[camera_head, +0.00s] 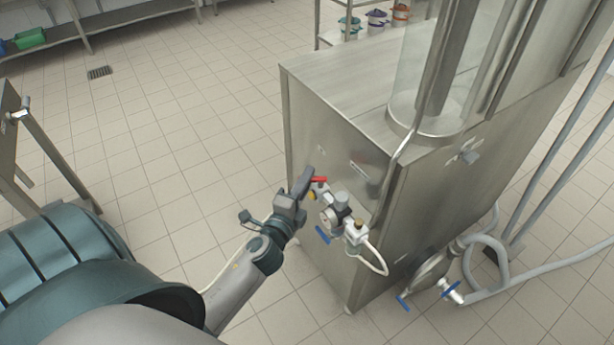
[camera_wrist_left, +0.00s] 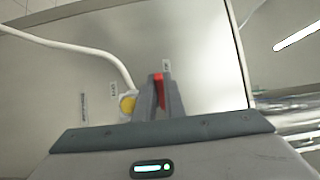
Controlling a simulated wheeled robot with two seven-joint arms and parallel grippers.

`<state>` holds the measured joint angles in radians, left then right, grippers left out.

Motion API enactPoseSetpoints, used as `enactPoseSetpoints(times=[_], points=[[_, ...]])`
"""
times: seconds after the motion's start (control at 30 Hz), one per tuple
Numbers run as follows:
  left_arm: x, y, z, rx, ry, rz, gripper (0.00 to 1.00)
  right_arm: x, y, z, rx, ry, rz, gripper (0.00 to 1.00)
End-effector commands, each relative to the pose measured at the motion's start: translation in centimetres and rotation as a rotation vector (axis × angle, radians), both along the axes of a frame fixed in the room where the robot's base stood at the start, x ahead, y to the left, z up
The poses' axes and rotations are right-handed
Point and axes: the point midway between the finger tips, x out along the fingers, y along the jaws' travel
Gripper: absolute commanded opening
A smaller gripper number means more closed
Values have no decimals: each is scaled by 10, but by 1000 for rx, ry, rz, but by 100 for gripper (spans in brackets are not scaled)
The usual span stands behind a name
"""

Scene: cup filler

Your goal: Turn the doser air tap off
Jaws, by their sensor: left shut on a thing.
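The air tap's red handle (camera_head: 319,180) is on the side panel of the steel machine, at the left end of a row of air fittings. It also shows in the left wrist view (camera_wrist_left: 159,92), between my fingers. My left gripper (camera_head: 308,178) is shut on this red handle; in the left wrist view its fingers (camera_wrist_left: 160,98) close around it. A yellow part (camera_wrist_left: 127,104) sits just left of the fingers there. The tap's body is mostly hidden by the gripper. My right gripper is not in view.
The steel machine (camera_head: 330,135) stands close in front of my left gripper. Tiled floor (camera_head: 200,150) is clear to the left.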

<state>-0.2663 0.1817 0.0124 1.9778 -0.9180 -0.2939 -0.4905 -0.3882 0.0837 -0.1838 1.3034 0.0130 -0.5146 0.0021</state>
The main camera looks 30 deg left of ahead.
Motion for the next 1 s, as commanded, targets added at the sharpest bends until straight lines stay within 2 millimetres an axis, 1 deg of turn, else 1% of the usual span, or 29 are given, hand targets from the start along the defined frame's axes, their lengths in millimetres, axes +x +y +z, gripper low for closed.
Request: enactPoseSetpoints(times=[0.07, 0.4, 0.97, 1.0], points=[[-2, -3, -3, -6, 2, 46, 0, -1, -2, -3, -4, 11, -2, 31], [-5, -5, -2, -3, 1, 175, 0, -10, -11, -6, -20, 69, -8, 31], [-6, -5, -2, -1, 3, 204, 0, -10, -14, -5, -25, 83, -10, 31], [-6, -5, -2, -1, 2, 204, 12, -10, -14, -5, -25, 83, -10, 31]])
